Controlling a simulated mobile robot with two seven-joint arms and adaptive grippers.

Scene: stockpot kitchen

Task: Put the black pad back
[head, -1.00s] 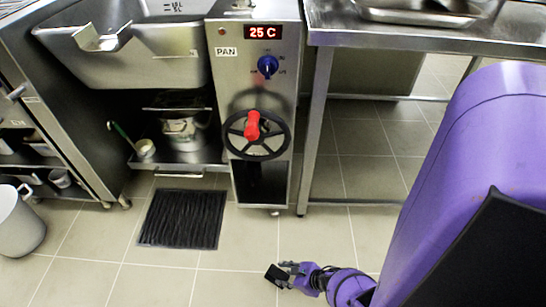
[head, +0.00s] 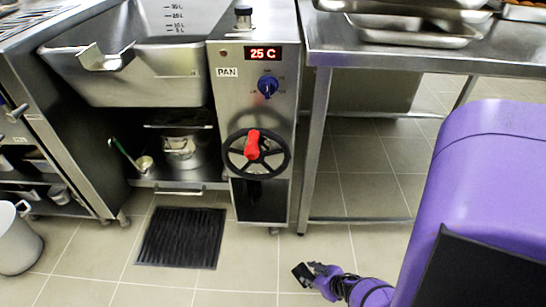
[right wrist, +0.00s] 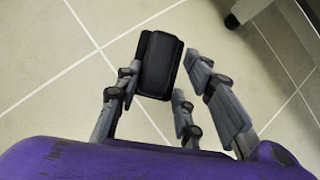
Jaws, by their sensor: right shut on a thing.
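A small black pad (head: 302,273), a dark block with rounded edges, is at the tip of my right gripper (head: 314,272), low in the head view. In the right wrist view the black pad (right wrist: 160,65) sits at the fingertips of my right gripper (right wrist: 165,80), which is shut on it. One finger touches its left side; the other fingers are on its right. Tiled floor shows behind the pad. My left gripper is not in view.
A ribbed black mat (head: 181,237) lies on the floor before the cooker (head: 262,110) with its red-handled wheel (head: 256,152). A steel table (head: 420,48) with trays stands right. Floor between mat and gripper is clear.

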